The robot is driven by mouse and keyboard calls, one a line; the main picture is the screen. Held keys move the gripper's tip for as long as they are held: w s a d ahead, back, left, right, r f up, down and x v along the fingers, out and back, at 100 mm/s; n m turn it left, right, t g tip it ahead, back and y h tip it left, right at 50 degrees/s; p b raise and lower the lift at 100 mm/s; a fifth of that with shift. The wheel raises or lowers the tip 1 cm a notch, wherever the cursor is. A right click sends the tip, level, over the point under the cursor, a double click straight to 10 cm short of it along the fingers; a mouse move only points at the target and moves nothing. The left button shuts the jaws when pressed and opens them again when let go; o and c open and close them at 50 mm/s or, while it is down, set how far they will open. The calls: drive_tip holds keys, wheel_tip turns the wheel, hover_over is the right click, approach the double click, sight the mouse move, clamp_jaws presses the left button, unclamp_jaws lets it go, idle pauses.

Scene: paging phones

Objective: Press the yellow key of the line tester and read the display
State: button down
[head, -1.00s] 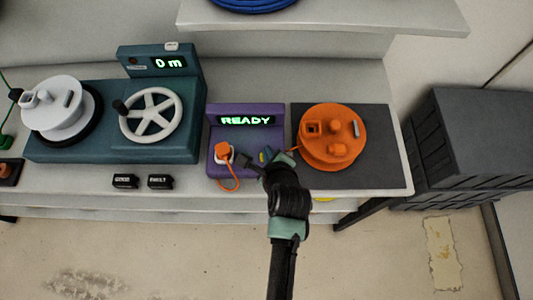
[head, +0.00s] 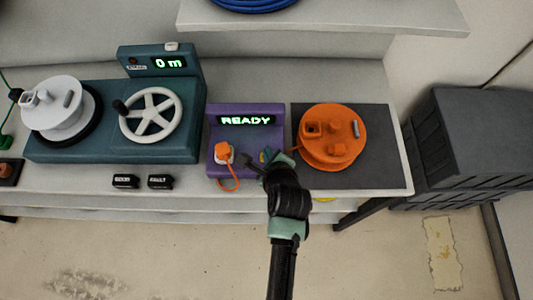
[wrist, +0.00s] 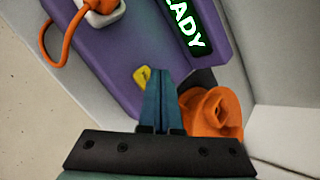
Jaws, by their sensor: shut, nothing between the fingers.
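The purple line tester (head: 217,112) stands on the bench, and its display (head: 246,120) glows green with READY. An orange plug (head: 224,150) with an orange cord sits in its white socket. The yellow key (wrist: 142,76) shows in the wrist view on the tester's purple face, just left of my fingertips and partly hidden by them. My gripper (wrist: 160,74) is shut and empty, its fingers close together over the tester's face. I cannot tell whether the fingertips touch the key. In the head view my gripper (head: 256,160) is at the tester's front right.
An orange reel (head: 333,135) stands on a dark mat (head: 384,150) right of my gripper. A teal winder (head: 75,140) with a white handwheel (head: 150,117) and a display reading 0 m stands left. Two black labelled blocks (head: 125,181) lie at the front edge.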

drive_tip(key=shift+f, duration=0.1)
drive_tip(key=shift+f, duration=0.35)
drive_tip(key=shift+f, duration=0.5)
idle(0.7)
drive_tip(key=shift+r, duration=0.1)
drive_tip(key=shift+r+p, duration=0.8)
drive_tip(key=shift+p, duration=0.05)
wheel_tip(320, 180, up, 5)
drive_tip(key=p, duration=0.5)
drive_tip(key=shift+r+p, duration=0.1)
drive_tip(key=shift+p, duration=0.25)
